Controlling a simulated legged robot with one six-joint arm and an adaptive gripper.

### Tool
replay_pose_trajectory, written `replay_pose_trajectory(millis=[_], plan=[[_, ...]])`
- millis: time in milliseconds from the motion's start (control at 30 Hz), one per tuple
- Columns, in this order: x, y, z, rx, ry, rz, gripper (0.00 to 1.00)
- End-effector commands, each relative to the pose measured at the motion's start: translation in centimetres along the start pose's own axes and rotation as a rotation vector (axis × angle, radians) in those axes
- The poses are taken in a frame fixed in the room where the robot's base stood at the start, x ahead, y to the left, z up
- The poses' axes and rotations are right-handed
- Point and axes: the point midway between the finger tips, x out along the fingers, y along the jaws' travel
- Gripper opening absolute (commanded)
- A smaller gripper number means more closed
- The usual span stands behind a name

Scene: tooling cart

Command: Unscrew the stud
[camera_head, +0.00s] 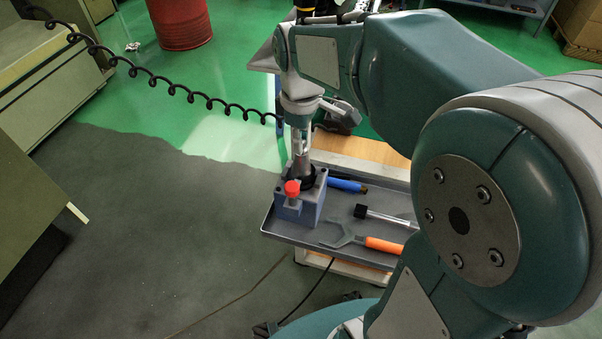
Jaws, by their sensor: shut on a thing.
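A blue-grey block fixture (301,208) with a red knob (292,188) stands at the left end of a grey tray. A metal tapered holder (301,168) sits upright in it, with a dark collar at its base. My gripper (301,147) points straight down over the top of the holder, its fingers closed around the holder's upper end. The stud there is mostly hidden by the fingers and is too small to make out clearly.
The grey tray (272,228) on the cart holds a blue-handled tool (347,185), a black-capped rod (384,217) and an orange-handled wrench (380,244). My arm blocks the view of the right side. A coiled black cable (190,95) crosses behind. A red drum (180,22) stands at the back.

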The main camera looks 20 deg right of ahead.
Motion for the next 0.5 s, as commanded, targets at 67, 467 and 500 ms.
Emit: replay_pose_trajectory(millis=[67, 467, 500], plan=[[0.13, -0.07, 0.04, -0.069, -0.003, -0.003, 0.0], [0.15, -0.09, 0.06, -0.134, -0.003, -0.004, 0.0], [0.15, -0.1, 0.07, -0.161, -0.003, -0.004, 0.0]])
